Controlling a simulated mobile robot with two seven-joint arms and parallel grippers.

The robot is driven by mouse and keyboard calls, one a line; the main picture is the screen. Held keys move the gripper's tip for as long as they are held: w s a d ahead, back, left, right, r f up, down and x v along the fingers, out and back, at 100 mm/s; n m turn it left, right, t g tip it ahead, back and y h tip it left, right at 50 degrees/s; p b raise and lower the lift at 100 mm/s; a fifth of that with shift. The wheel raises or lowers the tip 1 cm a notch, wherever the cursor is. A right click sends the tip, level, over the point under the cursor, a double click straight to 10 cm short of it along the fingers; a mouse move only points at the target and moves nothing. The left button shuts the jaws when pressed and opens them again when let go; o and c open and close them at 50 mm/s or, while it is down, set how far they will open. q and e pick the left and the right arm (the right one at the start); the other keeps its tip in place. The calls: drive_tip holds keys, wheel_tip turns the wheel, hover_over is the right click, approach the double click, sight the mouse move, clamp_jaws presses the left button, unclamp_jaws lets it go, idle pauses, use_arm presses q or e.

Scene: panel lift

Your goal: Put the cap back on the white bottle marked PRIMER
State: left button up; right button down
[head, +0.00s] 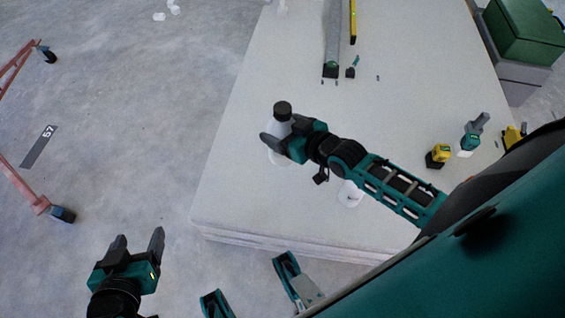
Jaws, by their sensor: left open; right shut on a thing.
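A white bottle (279,129) with a dark cap-like top (282,108) is over the pale panel stack. Its marking cannot be read, and its lower part is partly hidden by my gripper. My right gripper (276,137) is shut around the bottle's body, below the dark top. I cannot tell whether the dark top is seated fully or whether the bottle touches the panel. My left gripper (138,240) is open and empty, off the panel's left front side, well apart from the bottle.
The pale panel stack (240,205) has bare room on its left. A white round item (350,193) lies partly behind my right arm. A yellow-and-black tool (439,156) and a teal tool (474,134) are at the right. A level (353,20) lies at the back. A green case (522,30) stands beyond.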

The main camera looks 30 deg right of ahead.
use_arm(q)
drive_tip(key=f+b, duration=0.2)
drive_tip(key=b, duration=0.1)
drive_tip(key=d+f+b, duration=0.1)
drive_tip(key=f+b, duration=0.2)
drive_tip(key=b, duration=0.1)
drive_tip(key=shift+w+d+f, duration=0.1)
drive_tip(key=shift+w+f, duration=0.1)
drive_tip(key=shift+f, duration=0.1)
use_arm(e)
wheel_tip(320, 180, down, 16)
drive_tip(key=shift+r, duration=0.25)
use_arm(q)
drive_tip(key=shift+f+b, duration=0.1)
drive_tip(key=shift+b, duration=0.2)
use_arm(e)
drive_tip(key=shift+w+f, duration=0.1)
wheel_tip(320, 180, down, 4)
drive_tip(key=b, duration=0.2)
drive_tip(key=shift+f+b, duration=0.25)
drive_tip(key=shift+b, duration=0.05)
use_arm(q)
drive_tip(key=shift+d+f+h, duration=0.25)
drive_tip(key=shift+f+h, duration=0.05)
drive_tip(key=shift+f, duration=0.4)
use_arm(e)
unclamp_jaws()
